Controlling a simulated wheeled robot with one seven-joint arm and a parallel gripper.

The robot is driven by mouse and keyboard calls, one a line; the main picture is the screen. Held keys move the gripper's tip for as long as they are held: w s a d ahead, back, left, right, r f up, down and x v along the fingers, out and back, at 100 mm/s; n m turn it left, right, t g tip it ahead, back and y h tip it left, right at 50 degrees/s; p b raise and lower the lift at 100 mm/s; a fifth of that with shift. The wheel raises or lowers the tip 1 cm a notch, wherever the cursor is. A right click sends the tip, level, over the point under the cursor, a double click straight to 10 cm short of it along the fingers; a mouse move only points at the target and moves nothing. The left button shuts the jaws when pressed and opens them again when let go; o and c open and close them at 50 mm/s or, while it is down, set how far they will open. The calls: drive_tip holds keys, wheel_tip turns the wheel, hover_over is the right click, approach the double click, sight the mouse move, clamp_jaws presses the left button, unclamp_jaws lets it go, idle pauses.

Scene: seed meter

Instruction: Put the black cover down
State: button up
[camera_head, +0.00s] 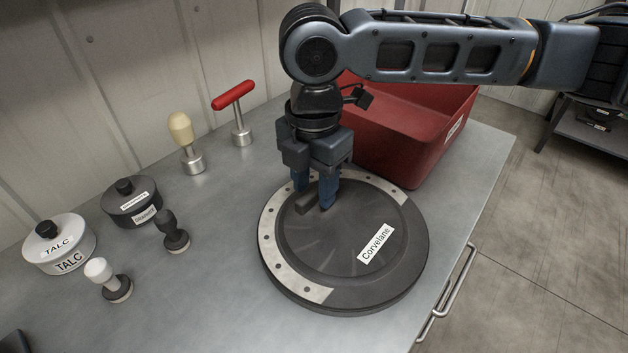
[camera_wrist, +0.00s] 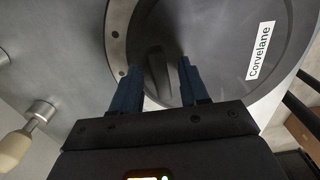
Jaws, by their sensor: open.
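The black cover (camera_head: 335,262) is a round dark disc with a white "Corvelane" label. It lies flat on a round dark base whose pale holed plate (camera_head: 268,240) shows as a crescent along the left and far side. My gripper (camera_head: 314,198) points down over the cover's far-left part. Its blue fingers are open, one on each side of the cover's raised bar handle (camera_head: 305,204). In the wrist view the handle (camera_wrist: 158,75) stands between the two fingertips, with a gap on each side. The cover (camera_wrist: 215,45) fills the wrist view's upper middle.
A red bin (camera_head: 425,150) stands behind the base. To the left are a white TALC pot (camera_head: 58,244), a dark lidded pot (camera_head: 131,205), small stamp-like tools (camera_head: 172,232), a cream-knobbed tool (camera_head: 187,140) and a red T-handle (camera_head: 236,100).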

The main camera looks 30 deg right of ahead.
drive_tip(key=shift+r, duration=0.15)
wheel_tip(320, 180, up, 12)
idle(0.5)
